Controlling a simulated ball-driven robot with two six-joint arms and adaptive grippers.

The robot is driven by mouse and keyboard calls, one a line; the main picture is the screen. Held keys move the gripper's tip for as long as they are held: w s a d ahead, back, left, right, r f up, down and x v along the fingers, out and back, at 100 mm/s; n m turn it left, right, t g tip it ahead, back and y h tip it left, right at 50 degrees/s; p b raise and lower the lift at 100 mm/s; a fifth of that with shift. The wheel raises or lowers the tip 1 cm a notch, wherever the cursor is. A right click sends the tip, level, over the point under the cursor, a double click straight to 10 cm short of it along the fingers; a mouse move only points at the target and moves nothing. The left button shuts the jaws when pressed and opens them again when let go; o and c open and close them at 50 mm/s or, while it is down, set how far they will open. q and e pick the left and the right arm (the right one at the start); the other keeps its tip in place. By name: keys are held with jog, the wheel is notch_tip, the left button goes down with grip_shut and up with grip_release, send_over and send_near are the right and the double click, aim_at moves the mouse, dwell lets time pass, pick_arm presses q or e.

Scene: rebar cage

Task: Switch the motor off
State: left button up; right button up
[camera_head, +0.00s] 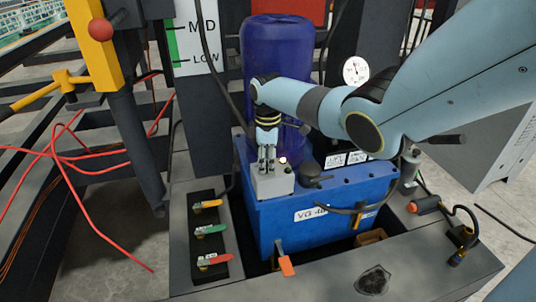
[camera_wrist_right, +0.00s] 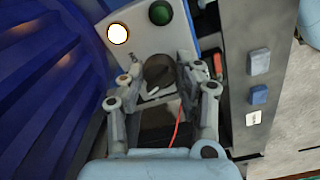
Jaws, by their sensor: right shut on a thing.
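A small light-grey switch box (camera_head: 272,183) sits on top of the blue tank at its left. Its lamp (camera_head: 283,160) glows; in the wrist view the lit lamp (camera_wrist_right: 118,34) is beside a dark green button (camera_wrist_right: 160,13). My right gripper (camera_head: 266,168) reaches down to the box from above. In the wrist view my right gripper (camera_wrist_right: 160,78) has its fingers on either side of a dark round knob (camera_wrist_right: 158,68) and is shut on it. The fingers partly cover the knob, so its setting is hard to read. My left gripper is in neither view.
A dark blue ribbed cylinder (camera_head: 275,50) stands behind the box. The blue tank (camera_head: 300,225) has a pressure gauge (camera_head: 355,70) behind it. Yellow, green and red levers (camera_head: 210,230) are at the left. Red cables (camera_head: 75,155) lie farther left.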

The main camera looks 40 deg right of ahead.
jog(key=shift+a+n+p, duration=0.1)
jog(key=shift+n+p, duration=0.25)
jog(key=shift+n, duration=1.55)
jog(key=o, duration=1.2)
jog(key=shift+c, duration=0.2)
notch_tip(320, 180, up, 12)
